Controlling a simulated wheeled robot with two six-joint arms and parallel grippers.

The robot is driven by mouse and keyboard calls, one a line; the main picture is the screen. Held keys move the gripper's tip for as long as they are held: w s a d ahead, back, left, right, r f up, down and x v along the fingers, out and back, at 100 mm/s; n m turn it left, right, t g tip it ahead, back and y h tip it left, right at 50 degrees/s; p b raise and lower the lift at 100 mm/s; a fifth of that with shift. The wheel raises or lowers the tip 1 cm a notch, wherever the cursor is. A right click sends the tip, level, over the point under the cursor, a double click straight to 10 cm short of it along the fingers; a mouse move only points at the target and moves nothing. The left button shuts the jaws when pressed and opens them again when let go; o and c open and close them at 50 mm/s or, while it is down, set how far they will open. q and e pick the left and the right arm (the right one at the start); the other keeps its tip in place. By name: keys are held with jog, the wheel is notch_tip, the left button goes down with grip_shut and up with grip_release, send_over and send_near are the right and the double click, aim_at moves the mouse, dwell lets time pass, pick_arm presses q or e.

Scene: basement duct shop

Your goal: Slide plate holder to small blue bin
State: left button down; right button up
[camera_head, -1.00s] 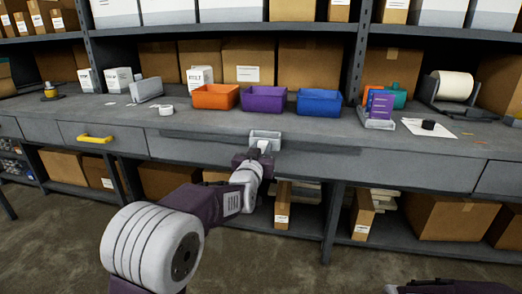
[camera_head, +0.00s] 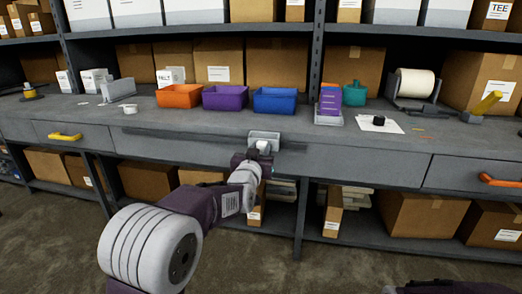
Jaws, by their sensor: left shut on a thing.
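A small light-grey holder-like piece (camera_head: 263,135), which I take for the plate holder, is at the front edge of the bench top. My left gripper (camera_head: 263,146) is shut on it from the front; the fingertips are small and partly hidden. The blue bin (camera_head: 274,106) stands farther back on the bench, almost straight behind the holder and apart from it. My right gripper is out of view.
A purple bin (camera_head: 225,104) and an orange bin (camera_head: 178,101) stand left of the blue bin. A light stand with purple plates (camera_head: 329,106) is to the right, near a white sheet (camera_head: 381,125). The bench top (camera_head: 210,124) between the holder and bins is bare.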

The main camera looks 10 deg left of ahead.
pick_arm(q)
jog(key=shift+f, duration=0.1)
jog(key=c, duration=1.1)
grip_release()
jog(key=s+p, duration=0.1)
jog(key=s, duration=0.8)
jog(key=shift+a, duration=0.15)
